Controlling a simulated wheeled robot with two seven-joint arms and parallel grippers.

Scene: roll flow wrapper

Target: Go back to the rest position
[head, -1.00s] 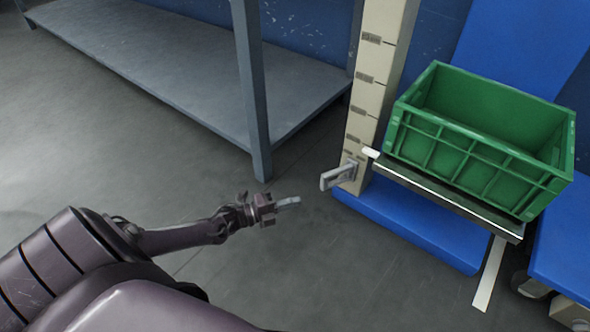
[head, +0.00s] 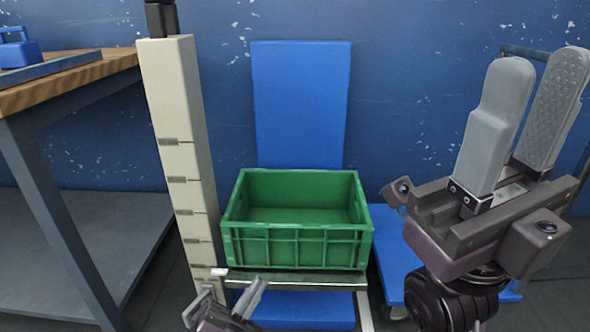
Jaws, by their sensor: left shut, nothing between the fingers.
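My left gripper (head: 257,285) is at the bottom of the head view, in front of the lift's shelf. Its fingers are together with nothing between them, and its body is partly cut off by the frame edge. My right gripper (head: 527,120) is large and close at the right, fingers pointing up. Its two grey fingers are apart and nothing is between them. A green crate (head: 297,250) sits upright on the shelf (head: 290,279) and looks empty. Both grippers appear apart from the crate.
A cream post (head: 180,130) with marks stands left of the crate, with a small handle (head: 197,308) low on it. A wooden-topped workbench (head: 75,85) stands at left. A blue panel (head: 300,105) rises behind the crate. A blue cart (head: 392,270) is at right.

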